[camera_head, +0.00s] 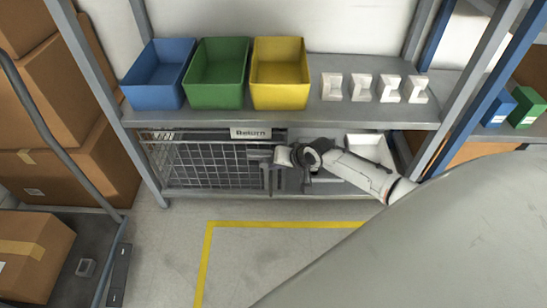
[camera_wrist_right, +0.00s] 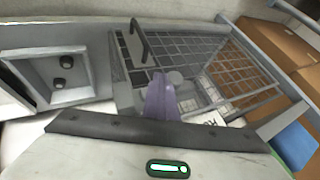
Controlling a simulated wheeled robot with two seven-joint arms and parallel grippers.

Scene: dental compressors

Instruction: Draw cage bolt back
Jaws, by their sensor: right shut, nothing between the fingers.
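The wire cage (camera_head: 205,165) stands on the lower shelf under a sign, and its mesh also fills the upper middle of the wrist view (camera_wrist_right: 240,75). My right gripper (camera_head: 264,156) is at the right end of the cage front. In the wrist view its purple fingers (camera_wrist_right: 160,92) are together and empty, pointing at the cage. A dark bar handle (camera_wrist_right: 142,42) stands out from the cage just beyond the fingertips. A small grey round piece (camera_wrist_right: 176,77) shows beside them. I cannot tell which part is the bolt, or whether the fingers touch it. My left gripper is out of view.
Blue (camera_head: 158,75), green (camera_head: 218,75) and yellow (camera_head: 279,75) bins and several white blocks (camera_head: 361,87) stand on the shelf above. A white tray (camera_head: 371,148) sits right of the cage. Shelf posts flank the bay. Cardboard boxes and a cart are at left. The marked floor in front is clear.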

